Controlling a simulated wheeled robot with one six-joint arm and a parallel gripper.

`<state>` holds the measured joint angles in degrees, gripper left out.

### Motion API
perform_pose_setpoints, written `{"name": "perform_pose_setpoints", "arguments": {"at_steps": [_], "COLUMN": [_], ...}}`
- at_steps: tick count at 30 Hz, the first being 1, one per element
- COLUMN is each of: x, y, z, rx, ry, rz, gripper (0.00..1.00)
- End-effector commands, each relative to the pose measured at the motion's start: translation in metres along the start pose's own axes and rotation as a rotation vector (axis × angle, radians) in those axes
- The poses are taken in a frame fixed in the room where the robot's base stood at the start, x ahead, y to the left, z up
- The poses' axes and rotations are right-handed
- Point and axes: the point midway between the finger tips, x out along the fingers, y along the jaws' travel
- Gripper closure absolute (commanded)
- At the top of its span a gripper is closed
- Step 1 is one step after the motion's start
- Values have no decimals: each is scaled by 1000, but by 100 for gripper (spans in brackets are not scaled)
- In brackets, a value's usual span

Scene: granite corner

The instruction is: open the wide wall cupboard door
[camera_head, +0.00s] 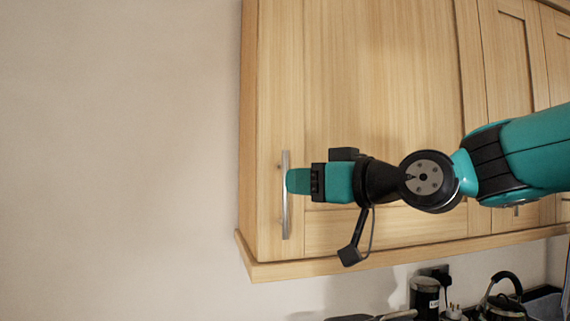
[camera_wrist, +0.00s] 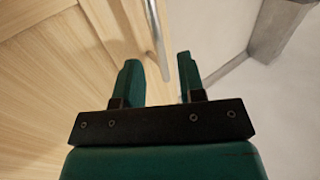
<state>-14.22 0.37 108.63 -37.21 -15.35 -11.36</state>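The wide wall cupboard door (camera_head: 385,75) is pale wood and looks shut. Its upright silver bar handle (camera_head: 285,220) is near the door's left edge, and it also shows in the wrist view (camera_wrist: 155,35). My gripper (camera_head: 290,181) is teal and reaches in from the right, its fingertips overlapping the handle at mid-height. In the wrist view my gripper (camera_wrist: 158,72) is open, with the handle running between its two fingers and a gap on both sides. I cannot tell how deep the bar sits between them.
A narrower cupboard door (camera_head: 510,65) is to the right. A wooden ledge (camera_head: 320,266) runs along the cupboard's bottom. Below stand a dark canister (camera_head: 425,298) and a kettle (camera_head: 503,304). The plain wall (camera_head: 120,150) at left is clear.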

Motion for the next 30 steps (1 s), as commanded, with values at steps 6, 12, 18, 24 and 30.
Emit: {"name": "perform_pose_setpoints", "arguments": {"at_steps": [6,12,18,24,30], "x": [35,45,45,45,45], "y": [0,0,0,0,0], "z": [-2,0,0,0,0], "rx": [1,0,0,0,0], "ry": [-2,0,0,0,0], "rz": [-1,1,1,1,1], "gripper": [64,64,64,100,100]}}
